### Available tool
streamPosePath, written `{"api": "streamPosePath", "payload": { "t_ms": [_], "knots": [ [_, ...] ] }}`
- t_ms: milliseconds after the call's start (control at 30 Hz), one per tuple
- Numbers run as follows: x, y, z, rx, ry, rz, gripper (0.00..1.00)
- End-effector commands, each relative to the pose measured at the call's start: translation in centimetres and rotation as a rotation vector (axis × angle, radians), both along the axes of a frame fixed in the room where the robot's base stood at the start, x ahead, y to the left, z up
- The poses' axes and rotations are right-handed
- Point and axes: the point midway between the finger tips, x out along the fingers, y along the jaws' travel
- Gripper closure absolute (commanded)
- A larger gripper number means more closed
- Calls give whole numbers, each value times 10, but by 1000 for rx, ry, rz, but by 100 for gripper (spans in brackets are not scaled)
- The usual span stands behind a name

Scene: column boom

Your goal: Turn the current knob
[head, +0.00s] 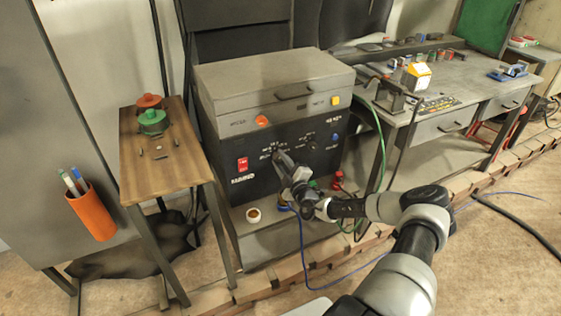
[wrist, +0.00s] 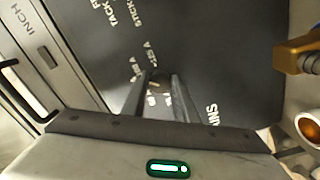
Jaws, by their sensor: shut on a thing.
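The welding machine's dark front panel (head: 258,182) faces me in the head view, and my gripper (head: 279,157) reaches its middle. In the wrist view my gripper's two fingers (wrist: 155,92) close on a small dark knob (wrist: 157,77) on the panel. I take it as the current knob, as white markings ending in "A" stand beside it. Its pointer and exact setting are hidden by the fingers. In the head view my gripper covers the knob.
A red switch (head: 242,164) sits left on the panel and a blue button (head: 335,137) right. A wooden side table (head: 163,172) with red and green items stands left. A grey workbench (head: 460,92) stands right. Cables lie on the floor.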

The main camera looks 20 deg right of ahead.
Motion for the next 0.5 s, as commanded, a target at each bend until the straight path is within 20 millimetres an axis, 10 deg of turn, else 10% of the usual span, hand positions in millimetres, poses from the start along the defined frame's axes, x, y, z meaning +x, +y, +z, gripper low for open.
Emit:
{"api": "streamPosePath", "payload": {
  "t_ms": [500],
  "knots": [
    [-1, 1, -2, 122, 7, 2, 96]
  ]
}}
